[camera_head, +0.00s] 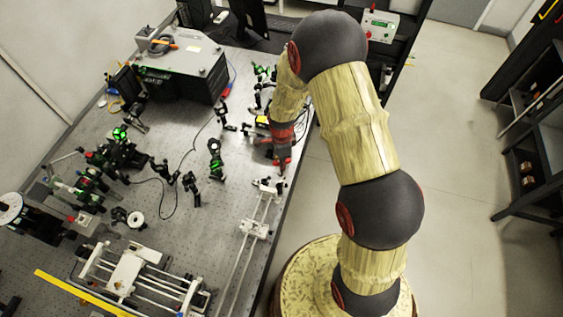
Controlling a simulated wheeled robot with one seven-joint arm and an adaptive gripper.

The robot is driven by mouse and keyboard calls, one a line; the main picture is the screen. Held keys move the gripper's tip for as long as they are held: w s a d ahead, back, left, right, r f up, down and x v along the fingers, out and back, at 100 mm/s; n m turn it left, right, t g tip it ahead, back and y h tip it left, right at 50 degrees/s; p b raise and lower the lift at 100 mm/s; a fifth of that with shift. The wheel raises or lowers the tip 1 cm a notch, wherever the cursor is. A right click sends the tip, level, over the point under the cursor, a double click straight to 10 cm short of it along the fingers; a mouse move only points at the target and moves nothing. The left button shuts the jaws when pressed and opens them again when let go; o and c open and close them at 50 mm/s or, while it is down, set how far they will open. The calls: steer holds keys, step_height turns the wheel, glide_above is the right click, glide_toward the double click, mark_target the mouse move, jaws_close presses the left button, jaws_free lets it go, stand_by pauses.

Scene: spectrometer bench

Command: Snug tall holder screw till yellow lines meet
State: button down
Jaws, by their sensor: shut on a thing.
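My gripper (283,160) is red and dark and points down at the right edge of the optical bench. It is shut on a small part just beyond the far end of the white rail, apparently the tall holder's screw. The fingers hide the screw. The yellow lines are too small or hidden to tell whether they meet. A small yellow-topped box (262,120) sits behind my gripper, and its link to the holder is unclear.
The metal bench top (190,230) carries a long white rail (253,228) in front of my gripper. Black posts with a green-lit mount (214,146) stand to its left. A black instrument box (185,70) is at the back. Open floor (470,190) lies right.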

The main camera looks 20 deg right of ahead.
steer(key=shift+s+f+b, duration=0.15)
steer(key=shift+f+b, duration=1.75)
steer(key=shift+f, duration=0.45)
steer(key=shift+f+b, duration=0.15)
steer(key=shift+b, duration=0.25)
steer(key=shift+f+b, duration=0.3)
steer(key=shift+f, duration=0.05)
steer(key=shift+f, duration=0.3)
steer(key=shift+r, duration=0.1)
steer(key=shift+r, duration=0.9)
